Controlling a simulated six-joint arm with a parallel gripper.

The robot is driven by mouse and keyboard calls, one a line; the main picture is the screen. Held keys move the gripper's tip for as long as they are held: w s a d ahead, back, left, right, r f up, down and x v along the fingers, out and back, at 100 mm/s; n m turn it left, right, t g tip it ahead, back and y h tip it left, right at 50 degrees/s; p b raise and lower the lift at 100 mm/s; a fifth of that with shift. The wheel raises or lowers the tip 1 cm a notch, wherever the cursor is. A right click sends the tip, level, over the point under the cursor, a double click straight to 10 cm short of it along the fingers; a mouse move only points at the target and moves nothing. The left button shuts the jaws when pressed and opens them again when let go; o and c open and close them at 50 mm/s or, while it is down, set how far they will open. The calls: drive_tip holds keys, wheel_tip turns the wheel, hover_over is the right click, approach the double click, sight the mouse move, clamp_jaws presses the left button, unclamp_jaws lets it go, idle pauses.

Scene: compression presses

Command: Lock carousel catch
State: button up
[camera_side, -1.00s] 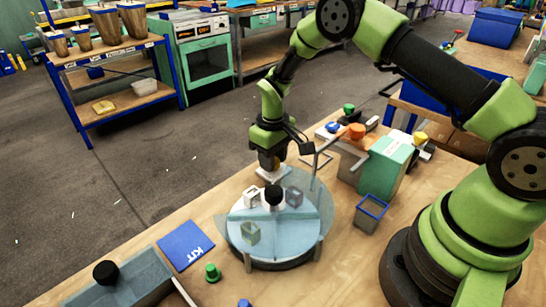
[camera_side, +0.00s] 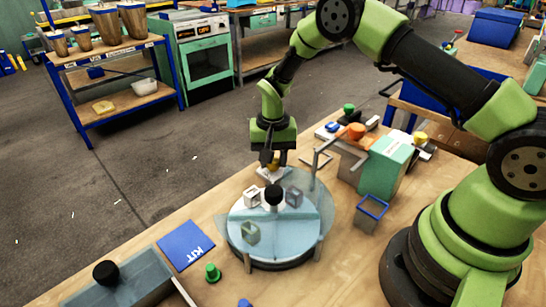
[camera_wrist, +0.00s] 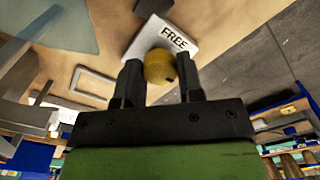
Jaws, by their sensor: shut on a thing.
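The carousel (camera_side: 275,240) is a round pale-blue disc under a clear cover, with a black knob (camera_side: 273,195) at its centre and several small clear cups on it. The catch's yellow knob (camera_wrist: 160,68) sits by a white plate (camera_wrist: 148,36) marked FREE, at the carousel's far edge. My gripper (camera_side: 270,168) points down there. In the wrist view its two dark fingers stand on either side of the yellow knob, shut on it. The side view shows the knob and plate only in part, under the fingers.
A bent metal post (camera_side: 316,172) stands close to the right of my gripper. A green press box (camera_side: 390,163) and a blue-rimmed bin (camera_side: 371,212) are farther right. A blue KIT mat (camera_side: 186,245), a green knob (camera_side: 212,273) and a grey tray lie at the front left.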

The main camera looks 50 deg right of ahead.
drive_tip(key=shift+m, duration=0.4)
drive_tip(key=o, duration=0.9)
wheel_tip(320, 180, up, 10)
idle(0.3)
